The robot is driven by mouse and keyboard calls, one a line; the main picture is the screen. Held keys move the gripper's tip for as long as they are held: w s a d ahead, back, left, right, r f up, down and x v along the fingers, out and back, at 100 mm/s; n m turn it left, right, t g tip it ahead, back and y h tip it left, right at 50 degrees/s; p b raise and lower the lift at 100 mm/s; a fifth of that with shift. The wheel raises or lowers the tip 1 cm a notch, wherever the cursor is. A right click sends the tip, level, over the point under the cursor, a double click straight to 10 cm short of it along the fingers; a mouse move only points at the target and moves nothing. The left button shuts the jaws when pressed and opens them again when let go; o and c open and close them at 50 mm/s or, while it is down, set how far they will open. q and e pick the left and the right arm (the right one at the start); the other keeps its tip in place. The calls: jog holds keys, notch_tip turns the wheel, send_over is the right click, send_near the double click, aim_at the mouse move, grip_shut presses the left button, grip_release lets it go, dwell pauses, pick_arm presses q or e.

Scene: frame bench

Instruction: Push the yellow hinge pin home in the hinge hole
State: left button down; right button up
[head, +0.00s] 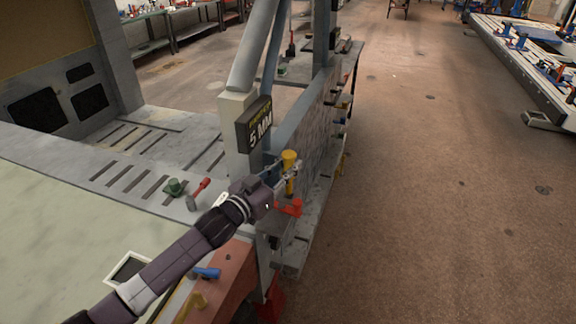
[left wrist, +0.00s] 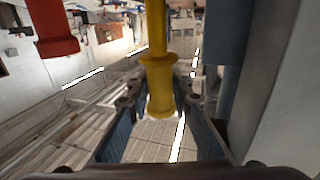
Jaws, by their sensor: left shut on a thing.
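The yellow hinge pin (head: 289,165) stands about upright beside the blue frame post, its wide head at the top. My left gripper (head: 284,182) reaches in from the left and is shut on it. In the left wrist view the pin (left wrist: 160,85) sits between the two fingers (left wrist: 160,97), its flanged end towards the camera and its thinner shaft running up out of the picture. A blue part (head: 271,169) lies just left of the pin. I cannot make out the hinge hole or how deep the pin is. My right gripper is not in view.
A dark "5 MM" sign (head: 257,128) hangs on the post just behind the gripper. An orange-red part (head: 291,207) is just below it. A red-handled tool (head: 199,189) and a green knob (head: 174,187) lie on the bench. The floor to the right is clear.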

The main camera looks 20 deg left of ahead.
pick_arm(q)
jog(key=shift+f+b, duration=0.95)
jog(key=shift+f, duration=0.5)
jog(key=c, duration=1.7)
grip_release()
jog(key=shift+o, duration=0.2)
jog(key=shift+s+f, duration=0.1)
jog(key=shift+f, duration=0.05)
jog(key=shift+s+a+f, duration=0.1)
jog(key=shift+s+a, duration=0.05)
jog(key=shift+s, duration=0.25)
jog(key=v, duration=1.1)
jog(key=shift+r, duration=0.3)
